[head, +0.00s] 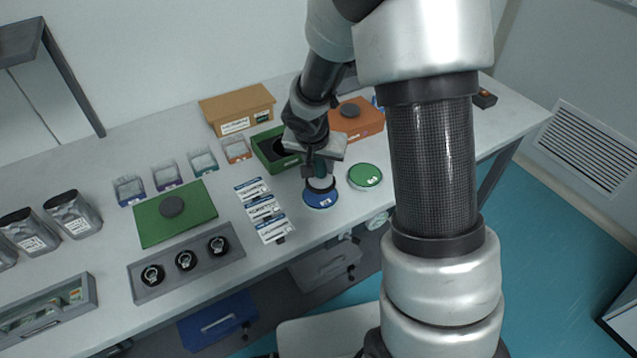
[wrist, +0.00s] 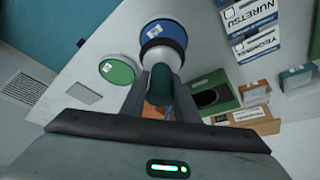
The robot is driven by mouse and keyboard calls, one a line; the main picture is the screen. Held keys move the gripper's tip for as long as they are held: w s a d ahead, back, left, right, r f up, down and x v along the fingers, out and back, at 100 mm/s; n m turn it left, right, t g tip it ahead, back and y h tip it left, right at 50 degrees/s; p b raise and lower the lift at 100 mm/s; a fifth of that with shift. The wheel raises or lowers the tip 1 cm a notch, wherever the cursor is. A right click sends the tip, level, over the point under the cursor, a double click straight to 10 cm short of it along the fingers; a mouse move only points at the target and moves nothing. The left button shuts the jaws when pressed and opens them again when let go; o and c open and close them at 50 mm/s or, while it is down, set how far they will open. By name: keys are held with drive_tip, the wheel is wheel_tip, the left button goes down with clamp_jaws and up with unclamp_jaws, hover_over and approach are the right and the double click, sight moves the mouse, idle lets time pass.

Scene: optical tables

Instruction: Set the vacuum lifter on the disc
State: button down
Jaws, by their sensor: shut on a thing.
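My gripper (head: 318,168) is shut on the vacuum lifter, which points down over the blue disc (head: 318,201). In the wrist view the lifter (wrist: 165,55) shows a teal grip between the fingers and a pale round cup with a dark rim. The blue disc is round with a white label and lies near the table's front edge. A green disc (head: 364,178) with a white label lies to its right, apart from the lifter; it also shows in the wrist view (wrist: 116,71).
White labelled boxes (head: 263,208) lie left of the blue disc. An open green case (head: 267,150) and an orange case (head: 356,121) stand behind. A green case (head: 160,227) and a grey tray (head: 206,262) with several round parts are farther left.

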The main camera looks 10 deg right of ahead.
sight(320, 178)
drive_tip(key=shift+f+b, duration=0.55)
drive_tip(key=shift+f, duration=1.75)
drive_tip(key=shift+f+b, duration=0.25)
drive_tip(key=shift+b, duration=0.05)
drive_tip(key=c, duration=1.4)
unclamp_jaws()
drive_tip(key=shift+r, duration=0.1)
